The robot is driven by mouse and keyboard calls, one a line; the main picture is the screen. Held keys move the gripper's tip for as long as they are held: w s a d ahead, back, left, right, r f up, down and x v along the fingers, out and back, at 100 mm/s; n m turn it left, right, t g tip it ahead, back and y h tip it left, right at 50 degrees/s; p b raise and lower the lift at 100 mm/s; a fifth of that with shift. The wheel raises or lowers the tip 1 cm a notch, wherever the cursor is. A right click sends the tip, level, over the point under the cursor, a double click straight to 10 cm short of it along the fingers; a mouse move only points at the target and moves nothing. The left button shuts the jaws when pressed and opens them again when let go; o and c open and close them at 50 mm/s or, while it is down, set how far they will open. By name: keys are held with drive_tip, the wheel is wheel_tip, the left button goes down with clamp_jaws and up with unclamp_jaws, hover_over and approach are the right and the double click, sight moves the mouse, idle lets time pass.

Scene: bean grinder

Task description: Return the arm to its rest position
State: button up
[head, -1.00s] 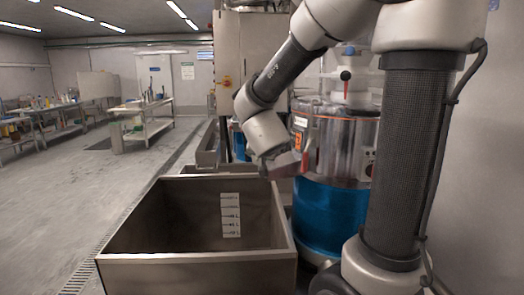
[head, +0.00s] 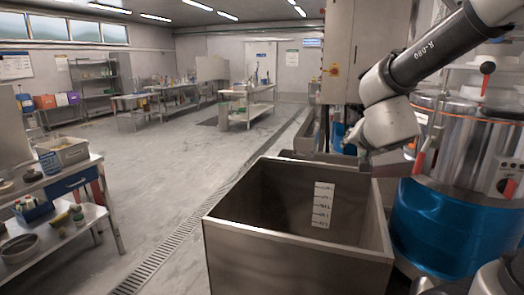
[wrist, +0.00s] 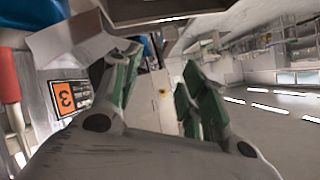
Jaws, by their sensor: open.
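My arm (head: 430,55) reaches in from the upper right of the head view, its forearm sloping down to the wrist. My gripper (head: 364,160) shows only as a small dark part below the wrist, above the back right rim of the metal bin (head: 290,248). In the wrist view my gripper (wrist: 165,85) has its two green-padded fingers apart, with nothing held between them. The grinder, with a blue base (head: 440,230) and a clear and steel upper part, stands right of the bin, close to the wrist.
The bin is open-topped, with a white level scale (head: 323,205) inside. A cabinet (head: 350,50) stands behind the arm. A cluttered table (head: 75,180) is at the left. The floor (head: 170,170) between the table and the bin is clear, with a drain channel (head: 165,262) along it.

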drive_tip(key=s+a+f+n+g+y, duration=0.45)
drive_tip(key=s+a+n+y, duration=0.2)
drive_tip(key=s, duration=0.35)
drive_tip(key=s+d+r+g+h, duration=0.1)
drive_tip(key=s+d+g+h, duration=0.1)
drive_tip(key=s+d, duration=0.3)
drive_tip(key=s+d+r+n+g+h, duration=0.1)
drive_tip(key=s+d+h, duration=0.1)
drive_tip(key=s+d, duration=0.4)
drive_tip(key=s, duration=0.4)
drive_tip(key=shift+s+d+r+g, duration=0.2)
drive_tip(key=shift+s+r+g, duration=0.05)
drive_tip(key=shift+s+g, duration=0.1)
drive_tip(key=shift+n, duration=0.25)
